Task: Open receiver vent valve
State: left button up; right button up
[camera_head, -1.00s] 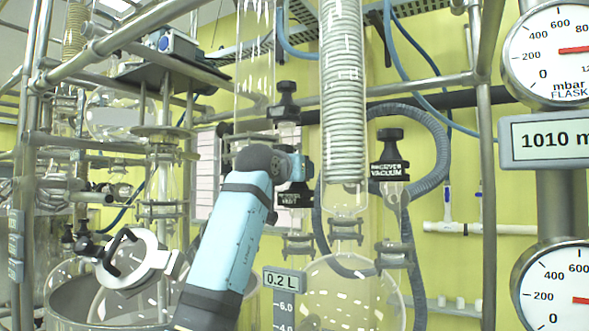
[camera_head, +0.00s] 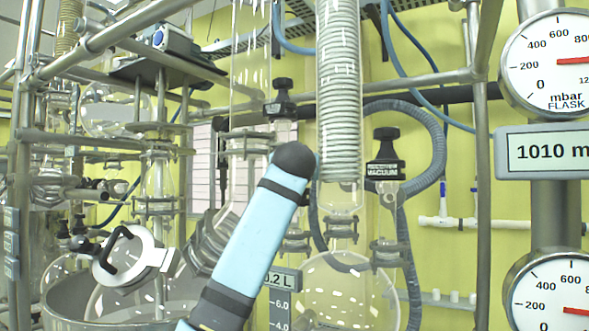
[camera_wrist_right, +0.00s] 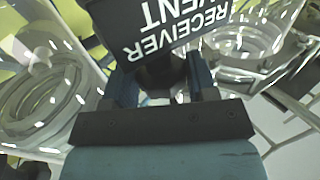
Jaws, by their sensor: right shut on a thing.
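The receiver vent valve (camera_wrist_right: 163,25) fills the top of the right wrist view. It is a black handle whose white label reads "RECEIVER VENT" upside down. My right gripper (camera_wrist_right: 160,78) is shut on the stem below that label, with one dark finger on each side. In the head view my blue right arm covers the gripper and the valve. My left gripper is not in view.
A similar black valve marked vacuum (camera_head: 384,169) stands right of my arm. Another black knob (camera_head: 283,100) is above it. The coil condenser (camera_head: 339,100), round receiver flask (camera_head: 350,290) and metal frame bars crowd the space.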

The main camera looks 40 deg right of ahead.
jog(key=shift+f, duration=0.1)
jog(key=o, duration=0.9)
jog(key=shift+w+g+h, duration=0.1)
jog(key=shift+g+h, duration=0.2)
jog(key=shift+g, duration=0.1)
